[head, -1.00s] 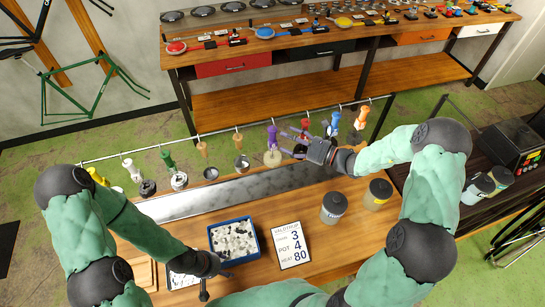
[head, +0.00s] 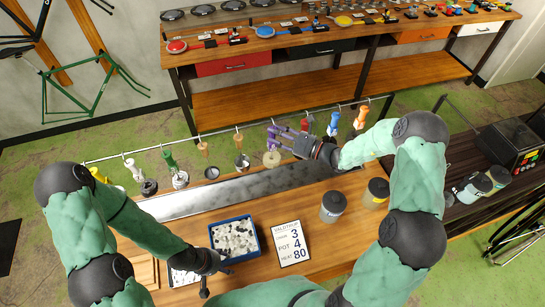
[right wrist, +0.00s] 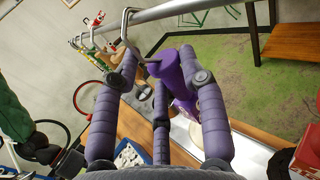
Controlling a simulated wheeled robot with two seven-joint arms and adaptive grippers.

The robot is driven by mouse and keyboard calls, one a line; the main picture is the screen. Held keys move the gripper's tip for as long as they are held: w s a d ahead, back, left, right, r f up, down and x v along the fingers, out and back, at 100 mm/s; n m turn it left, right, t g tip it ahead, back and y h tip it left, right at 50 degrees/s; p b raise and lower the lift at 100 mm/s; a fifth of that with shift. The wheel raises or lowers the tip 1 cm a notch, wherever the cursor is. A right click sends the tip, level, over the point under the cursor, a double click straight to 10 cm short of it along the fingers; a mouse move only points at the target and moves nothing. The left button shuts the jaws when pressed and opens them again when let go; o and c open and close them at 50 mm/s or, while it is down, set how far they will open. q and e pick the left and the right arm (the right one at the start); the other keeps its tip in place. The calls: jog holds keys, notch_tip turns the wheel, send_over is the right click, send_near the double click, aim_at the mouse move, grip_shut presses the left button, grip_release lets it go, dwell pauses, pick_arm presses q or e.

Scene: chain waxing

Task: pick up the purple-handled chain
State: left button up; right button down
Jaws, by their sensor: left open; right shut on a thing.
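The purple handle (head: 272,137) hangs at the rail, with a pale round coil (head: 271,158) below it. My right gripper (head: 278,138) reaches in from the right and is shut on the purple handle. In the right wrist view the purple handle (right wrist: 174,76) stands between my fingers, its top by a metal hook (right wrist: 127,30). I cannot tell whether it still bears on the hook. The coil is mostly hidden there. My left gripper (head: 205,288) is open and empty over the front of the bench, beside the blue tray.
Other handled chains hang along the rail (head: 225,129), including a red one (head: 307,122) close to my right gripper. A metal trough (head: 240,186) runs below. A blue tray of white pellets (head: 234,238), a card (head: 290,242) and two lidded pots (head: 333,206) are on the bench.

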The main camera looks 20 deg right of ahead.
jog(key=shift+r, duration=0.2)
pick_arm(q)
jog(key=shift+r+p, duration=0.75)
pick_arm(e)
jog(key=r+v, duration=0.1)
jog(key=v, duration=1.7)
jog(key=shift+s+r, duration=0.1)
